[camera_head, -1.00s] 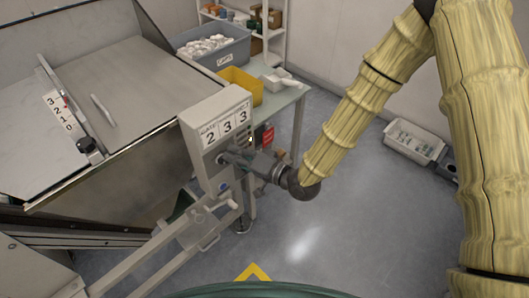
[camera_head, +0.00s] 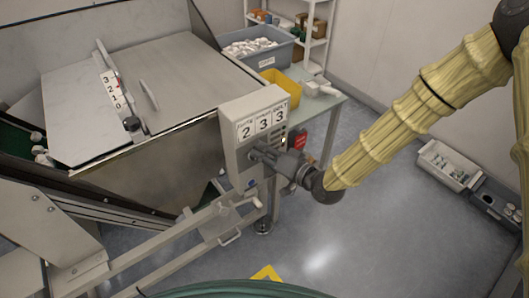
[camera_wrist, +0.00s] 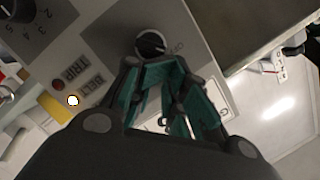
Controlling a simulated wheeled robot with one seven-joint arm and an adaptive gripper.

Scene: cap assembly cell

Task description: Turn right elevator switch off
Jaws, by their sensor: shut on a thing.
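The control box (camera_head: 233,155) with 2, 3, 3 on its face stands right of the hopper in the head view. My gripper (camera_head: 256,156) is at its front face, below the numbers; the switch there is hidden or too small to tell. In the wrist view a round black switch (camera_wrist: 150,42) with a white pointer sits on the grey panel, with small lettering to its right. My gripper (camera_wrist: 165,64) has its green-padded fingers at the lower edge of this switch and is shut on it. The contact is partly hidden by the fingers.
The wrist view shows a numbered dial (camera_wrist: 14,10), a red lamp (camera_wrist: 57,86) and a lit whitish lamp (camera_wrist: 73,101) on the panel. A side table (camera_head: 325,102) holds a yellow bin (camera_head: 281,90).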

